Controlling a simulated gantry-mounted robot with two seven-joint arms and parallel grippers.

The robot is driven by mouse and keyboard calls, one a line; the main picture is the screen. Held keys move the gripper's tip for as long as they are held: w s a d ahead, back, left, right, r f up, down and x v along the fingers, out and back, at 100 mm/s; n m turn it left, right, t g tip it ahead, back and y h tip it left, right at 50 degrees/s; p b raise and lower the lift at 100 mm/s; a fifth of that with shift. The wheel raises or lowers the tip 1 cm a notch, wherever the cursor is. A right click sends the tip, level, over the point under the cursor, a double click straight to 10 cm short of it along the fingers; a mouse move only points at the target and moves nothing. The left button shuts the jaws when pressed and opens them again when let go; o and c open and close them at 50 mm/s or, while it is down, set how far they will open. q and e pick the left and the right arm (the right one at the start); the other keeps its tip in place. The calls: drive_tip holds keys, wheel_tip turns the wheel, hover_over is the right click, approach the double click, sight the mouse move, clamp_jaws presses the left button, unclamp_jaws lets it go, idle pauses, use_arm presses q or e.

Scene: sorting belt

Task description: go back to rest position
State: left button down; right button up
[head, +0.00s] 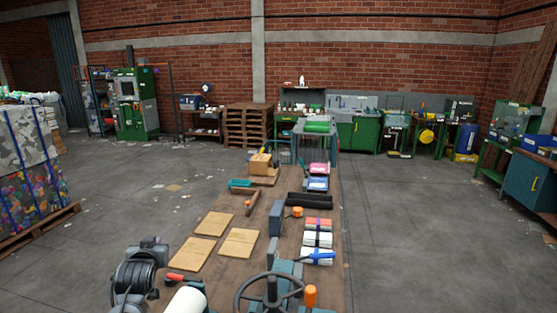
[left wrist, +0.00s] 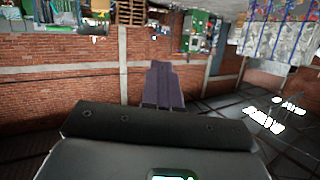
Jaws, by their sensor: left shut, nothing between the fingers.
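My left gripper (left wrist: 160,66) shows in the left wrist view, its grey-purple fingers together and nothing held between them. The dark body of the gripper (left wrist: 160,128) fills the lower part of that view. The picture there is upside down, with brick wall and floor behind the fingers and no object near them. I cannot make out either gripper clearly in the head view. My right gripper is in neither view.
Strapped bales (head: 30,155) stand left. Floor on both sides is mostly clear.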

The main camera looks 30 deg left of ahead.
use_arm(q)
drive_tip(key=s+d+f+m+g+h, duration=0.25)
drive_tip(key=s+d+f+m, duration=0.35)
drive_tip(key=d+f, duration=0.6)
drive_tip(key=s+d+f+m+g+h, duration=0.1)
drive_tip(key=s+d+f+m+h, duration=0.35)
drive_tip(key=d+f, duration=0.75)
drive_tip(key=s+d+f+m+g, duration=0.2)
drive_tip(key=s+d+m, duration=0.2)
drive_tip(key=s+d, duration=0.55)
drive_tip(key=s+d+n+h, duration=0.1)
drive_tip(key=d+n+h, duration=0.3)
drive_tip(key=d, duration=0.4)
wheel_tip(320, 180, up, 25)
drive_tip(key=p, duration=2.5)
drive_tip(key=shift+d+p, duration=0.35)
drive_tip(key=shift+d, duration=0.05)
drive_tip(key=shift+f+g, duration=0.1)
drive_tip(key=shift+g, duration=0.15)
